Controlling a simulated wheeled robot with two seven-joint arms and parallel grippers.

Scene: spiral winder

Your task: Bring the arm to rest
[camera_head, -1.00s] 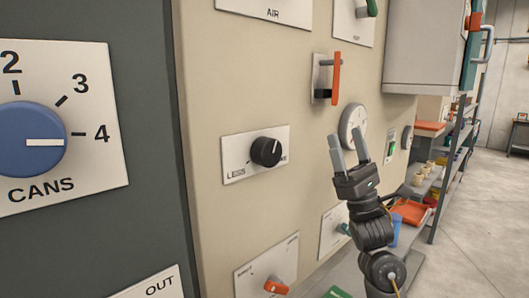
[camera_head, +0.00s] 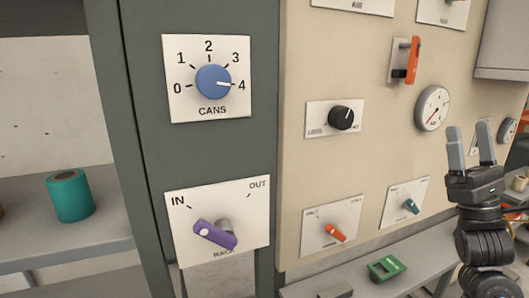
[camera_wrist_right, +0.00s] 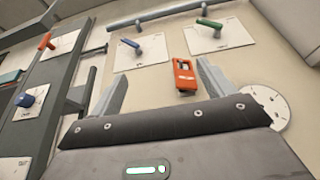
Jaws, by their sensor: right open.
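My right gripper (camera_head: 471,150) points upward at the right of the head view, open and empty, in front of the beige panel (camera_head: 300,225). In the right wrist view its two fingers (camera_wrist_right: 165,90) stand wide apart with nothing between them. It is apart from the controls in the head view. The blue CANS knob (camera_head: 213,82) points near 4. The purple RACK lever (camera_head: 214,235) has its handle end toward IN. The black knob (camera_head: 341,117) sits on the beige panel. My left gripper is not in view.
The beige panel also bears an orange handle (camera_head: 413,60), a round gauge (camera_head: 432,108), a small orange lever (camera_head: 336,234) and a teal lever (camera_head: 411,206). A green device (camera_head: 386,268) lies on the lower ledge. A teal spool (camera_head: 69,196) stands on the left shelf.

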